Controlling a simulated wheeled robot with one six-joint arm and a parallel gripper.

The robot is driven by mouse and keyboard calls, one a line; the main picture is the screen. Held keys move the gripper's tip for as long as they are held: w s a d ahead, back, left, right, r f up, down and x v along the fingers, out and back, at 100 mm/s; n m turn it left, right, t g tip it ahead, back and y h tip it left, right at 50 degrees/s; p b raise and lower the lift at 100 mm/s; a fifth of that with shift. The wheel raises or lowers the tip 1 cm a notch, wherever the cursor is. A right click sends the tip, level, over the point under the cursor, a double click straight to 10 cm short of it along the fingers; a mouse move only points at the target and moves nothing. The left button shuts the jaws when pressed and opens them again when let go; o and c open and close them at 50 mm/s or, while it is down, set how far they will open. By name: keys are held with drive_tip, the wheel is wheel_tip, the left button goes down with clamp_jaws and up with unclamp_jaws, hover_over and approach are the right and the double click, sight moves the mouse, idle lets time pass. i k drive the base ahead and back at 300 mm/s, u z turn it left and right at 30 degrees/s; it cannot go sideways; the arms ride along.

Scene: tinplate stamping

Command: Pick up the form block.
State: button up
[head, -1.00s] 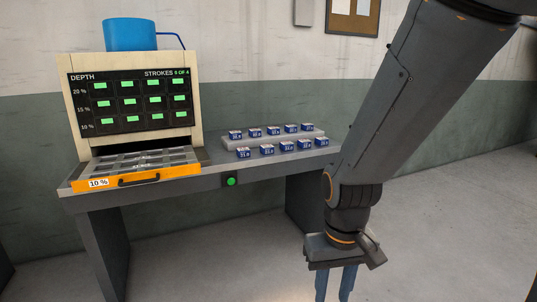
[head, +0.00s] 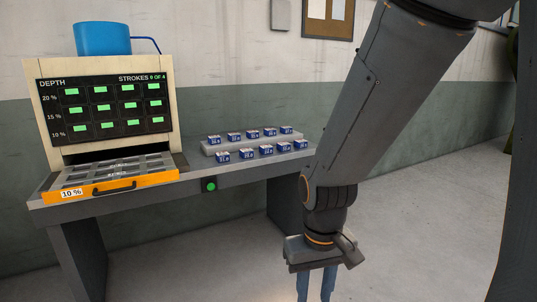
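Several small blue blocks with pale labelled fronts stand in two rows on the bench; they look like the form blocks. The back row (head: 252,134) is on a raised grey step, the front row (head: 266,149) on the bench top. Their labels are too small to read surely, so I cannot tell one form block from another. My gripper (head: 315,286) points down in front of the bench, right of and nearer than the blocks. Its two blue fingers are apart with nothing seen between them; their tips are near the lower picture edge.
A cream press housing (head: 172,110) with a depth display (head: 105,105) stands at the bench's left. Its tray (head: 60,196), orange-fronted and marked 10 %, is pulled out. A green button (head: 210,186) is on the bench front. Open floor (head: 420,220) lies to the right.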

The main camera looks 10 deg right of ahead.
sight(264, 149)
drive_tip(key=z, duration=0.1)
drive_tip(key=i, duration=2.45)
drive_tip(key=z, duration=0.45)
drive_tip(key=i, duration=0.6)
drive_tip(key=z, duration=0.1)
